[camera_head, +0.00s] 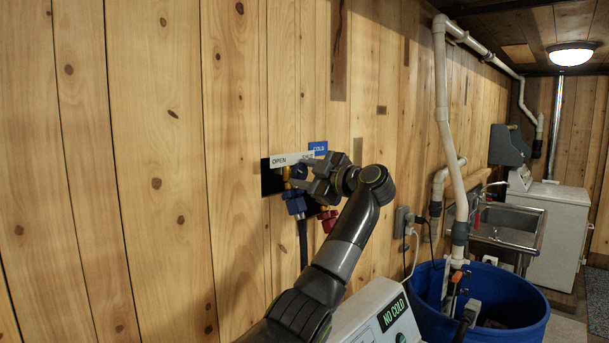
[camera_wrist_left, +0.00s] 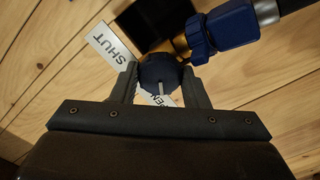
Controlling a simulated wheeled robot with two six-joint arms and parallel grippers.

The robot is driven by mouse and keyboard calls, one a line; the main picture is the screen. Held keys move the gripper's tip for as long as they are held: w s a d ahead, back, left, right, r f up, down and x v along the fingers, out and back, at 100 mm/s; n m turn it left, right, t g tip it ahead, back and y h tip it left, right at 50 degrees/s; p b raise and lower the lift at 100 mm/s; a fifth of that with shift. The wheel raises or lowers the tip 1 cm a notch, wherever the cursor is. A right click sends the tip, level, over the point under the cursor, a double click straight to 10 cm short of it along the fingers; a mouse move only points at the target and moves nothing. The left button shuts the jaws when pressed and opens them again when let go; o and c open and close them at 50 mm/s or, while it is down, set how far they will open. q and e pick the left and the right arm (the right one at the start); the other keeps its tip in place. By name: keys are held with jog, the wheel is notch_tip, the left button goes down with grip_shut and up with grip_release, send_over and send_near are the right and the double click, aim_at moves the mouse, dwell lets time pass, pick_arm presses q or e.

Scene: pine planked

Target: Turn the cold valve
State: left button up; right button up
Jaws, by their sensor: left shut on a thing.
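The cold valve's dark blue knob (camera_wrist_left: 158,70) is between the fingers of my left gripper (camera_wrist_left: 161,88) in the left wrist view. The fingers are shut on it from both sides. In the head view my left gripper (camera_head: 307,183) is at the wall and covers most of the knob. A blue hose fitting (camera_head: 294,203) hangs below the valve, and it also shows in the wrist view (camera_wrist_left: 226,27). A blue COLD label (camera_head: 318,148) is above, beside a white OPEN label (camera_head: 289,159). A SHUT label (camera_wrist_left: 108,51) shows in the wrist view. My right gripper is out of view.
A red fitting (camera_head: 328,219) is right beside the blue one. A dark hose (camera_head: 303,245) hangs down from the blue fitting. A blue tub (camera_head: 515,322), white pipes (camera_head: 447,130) and a steel sink (camera_head: 512,222) stand farther right. The plank wall at left is bare.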

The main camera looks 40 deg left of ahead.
pick_arm(q)
jog(key=o, duration=1)
jog(key=shift+d+f+b, duration=0.15)
jog(key=shift+d+b, duration=0.15)
jog(key=shift+d, duration=0.2)
jog(key=shift+s+d+b, duration=0.25)
jog(key=shift+d+b, duration=0.7)
jog(key=shift+d, duration=1.8)
jog(key=shift+s+d+b, duration=0.25)
jog(key=shift+d+b, duration=0.65)
jog(key=shift+d, duration=1.85)
jog(key=shift+s+d+b, duration=0.25)
jog(key=shift+d+b, duration=0.7)
jog(key=shift+d, duration=1.8)
